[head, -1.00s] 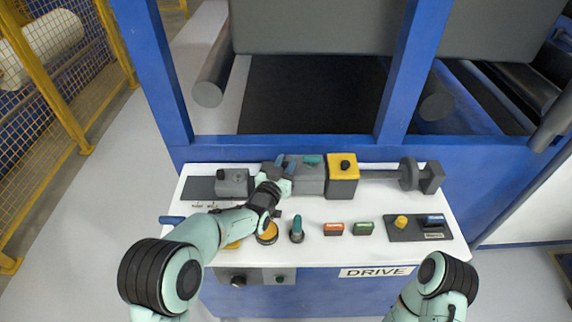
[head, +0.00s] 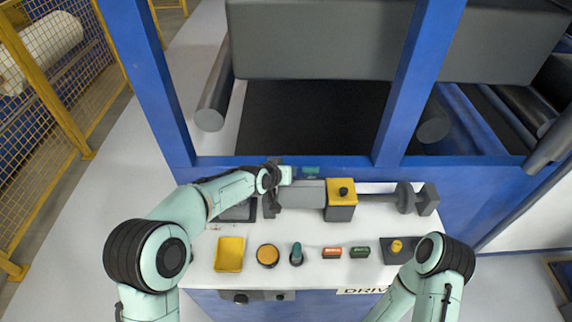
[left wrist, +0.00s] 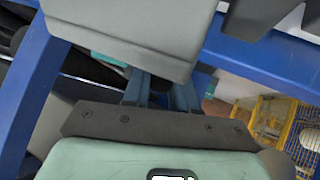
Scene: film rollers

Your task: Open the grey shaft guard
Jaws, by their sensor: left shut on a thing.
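The grey shaft guard (head: 305,193) is a grey box-like cover on the console, just left of the yellow-topped block (head: 341,195). In the left wrist view a large grey body (left wrist: 130,28), which looks like the guard, fills the top. My left gripper (left wrist: 160,95) has blue fingers that reach up to its lower edge and are shut on a part of it. In the head view my left gripper (head: 286,174) is at the guard's upper left end, and my wrist hides the contact. How far the guard is tilted is unclear. My right gripper is out of frame.
A shaft with a round grey collar (head: 405,197) extends right of the yellow-topped block. Along the console front are a yellow tray (head: 230,254), an orange button (head: 267,255), a teal-topped knob (head: 296,254), and red and green buttons. A blue frame post (head: 420,80) rises behind.

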